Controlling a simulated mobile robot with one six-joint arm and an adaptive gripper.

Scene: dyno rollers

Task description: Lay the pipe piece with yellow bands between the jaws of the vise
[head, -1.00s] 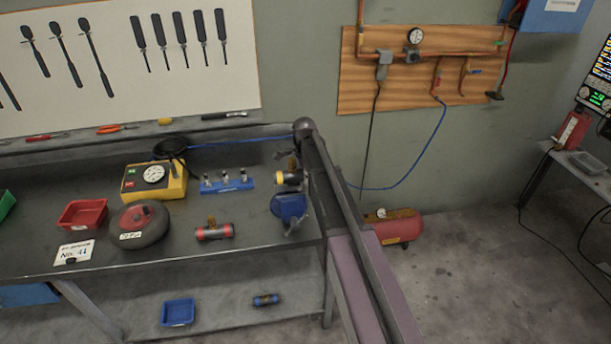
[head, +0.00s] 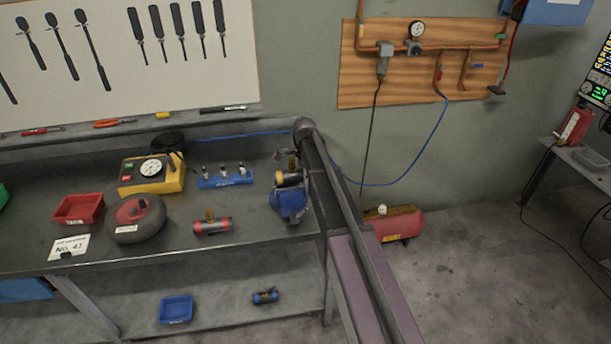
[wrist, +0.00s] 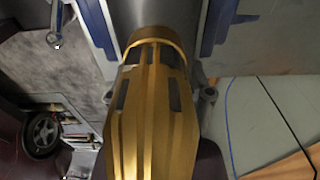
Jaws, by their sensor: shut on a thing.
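The pipe piece with yellow bands (head: 290,179) is dark, with a brass stub on top. It is just above the blue vise (head: 289,204) at the bench's right end; the head view does not show clearly whether they touch. My gripper (head: 290,158) is shut on the brass stub, above the pipe and partly hidden by my arm. In the wrist view the brass stub (wrist: 150,115) fills the middle, and blue-edged grey parts of the vise (wrist: 218,25) lie on both sides beyond it. The yellow bands do not show clearly there.
A red-banded pipe piece (head: 212,226) lies on the bench, left of the vise. A blue rack (head: 226,180), yellow gauge box (head: 150,175), wheel (head: 137,220) and red bin (head: 79,209) stand farther left. A blue-banded pipe piece (head: 265,296) lies on the lower shelf.

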